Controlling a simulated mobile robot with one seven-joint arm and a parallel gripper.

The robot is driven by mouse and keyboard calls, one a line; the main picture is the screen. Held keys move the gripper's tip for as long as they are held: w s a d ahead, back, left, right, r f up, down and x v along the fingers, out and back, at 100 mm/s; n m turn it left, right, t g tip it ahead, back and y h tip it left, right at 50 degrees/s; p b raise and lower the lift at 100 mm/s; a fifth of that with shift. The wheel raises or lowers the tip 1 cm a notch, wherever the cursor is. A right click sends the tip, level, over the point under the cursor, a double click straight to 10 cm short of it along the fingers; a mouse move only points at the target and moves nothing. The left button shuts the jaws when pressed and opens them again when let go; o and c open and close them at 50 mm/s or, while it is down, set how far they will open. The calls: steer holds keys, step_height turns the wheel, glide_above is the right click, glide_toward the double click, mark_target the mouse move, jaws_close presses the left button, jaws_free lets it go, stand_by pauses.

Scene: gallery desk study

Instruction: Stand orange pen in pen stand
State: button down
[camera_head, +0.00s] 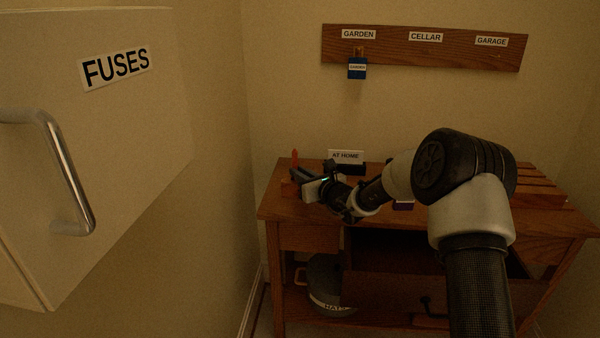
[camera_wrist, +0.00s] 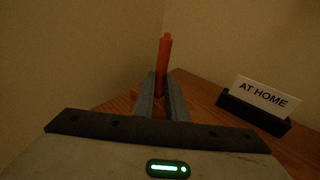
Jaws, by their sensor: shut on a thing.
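The orange pen (camera_wrist: 164,56) stands close to upright between the fingers of my gripper (camera_wrist: 161,88) in the wrist view. My gripper is shut on it, and the pen's upper part sticks up above the fingertips. In the head view the pen (camera_head: 294,157) shows as a small orange upright shape at the left end of the desk, at my gripper (camera_head: 293,174). The pen's lower end is hidden by my gripper. I cannot make out the pen stand clearly; a small brown shape lies below the fingertips.
An "AT HOME" sign in a dark holder (camera_wrist: 252,112) stands to the right of my gripper on the desk (camera_head: 278,206). A key board (camera_head: 390,50) hangs on the wall with a blue tag (camera_head: 357,72). A fuse cabinet (camera_head: 130,130) is at the near left.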

steer(key=shift+f, duration=0.85)
steer(key=c, duration=1.7)
jaws_free()
steer(key=p+v, duration=0.3)
steer(key=v, duration=1.4)
steer(key=shift+s+d+r, duration=0.1)
steer(key=shift+s+d, duration=0.05)
steer(key=shift+d, duration=0.05)
